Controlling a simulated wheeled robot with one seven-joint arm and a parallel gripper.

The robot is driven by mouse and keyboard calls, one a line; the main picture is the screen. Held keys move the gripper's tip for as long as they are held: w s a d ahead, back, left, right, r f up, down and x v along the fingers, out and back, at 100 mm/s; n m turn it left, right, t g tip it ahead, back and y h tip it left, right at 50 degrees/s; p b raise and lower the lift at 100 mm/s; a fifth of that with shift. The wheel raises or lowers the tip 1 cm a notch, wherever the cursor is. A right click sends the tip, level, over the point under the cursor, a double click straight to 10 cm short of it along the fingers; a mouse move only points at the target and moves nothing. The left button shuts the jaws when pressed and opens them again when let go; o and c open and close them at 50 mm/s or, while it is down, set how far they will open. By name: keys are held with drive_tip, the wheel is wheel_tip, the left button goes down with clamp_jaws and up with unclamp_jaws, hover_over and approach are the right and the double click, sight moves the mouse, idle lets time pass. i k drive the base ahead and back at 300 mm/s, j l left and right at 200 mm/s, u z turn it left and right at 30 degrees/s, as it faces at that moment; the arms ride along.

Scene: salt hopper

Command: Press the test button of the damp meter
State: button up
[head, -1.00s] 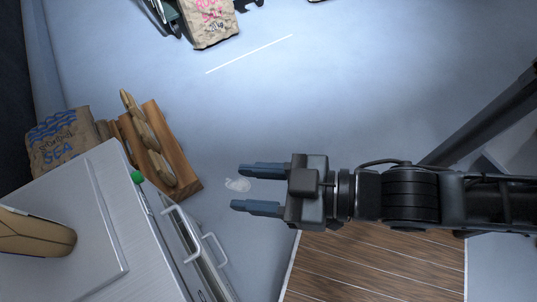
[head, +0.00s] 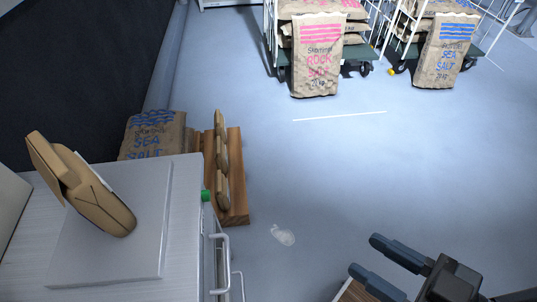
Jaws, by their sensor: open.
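My gripper (head: 384,268) is at the lower right of the head view. Its two dark blue-grey fingers are apart and empty, above the floor and well to the right of the cabinet. A green round knob or button (head: 205,196) sticks out at the cabinet's right edge. A tan object (head: 103,205) with a rounded body and a tilted upper part stands on the pale plate on the cabinet top. I cannot tell for sure whether the tan object or the green part belongs to the damp meter. No labelled test button can be read.
The cabinet (head: 28,222) has white handles (head: 219,262) on its right side. Behind it are a wooden rack (head: 237,170) and a sea salt sack (head: 153,134). A whitish patch (head: 282,235) lies on open floor.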

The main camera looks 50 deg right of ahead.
sight(206, 194)
drive_tip(key=l+u, duration=0.2)
drive_tip(key=u, duration=0.25)
drive_tip(key=l+u, duration=0.15)
drive_tip(key=u, duration=0.25)
drive_tip(key=k+l+u, duration=0.1)
drive_tip(key=u, duration=0.35)
drive_tip(key=k+l+u, duration=0.1)
drive_tip(key=u, duration=0.3)
drive_tip(key=k+l, duration=0.35)
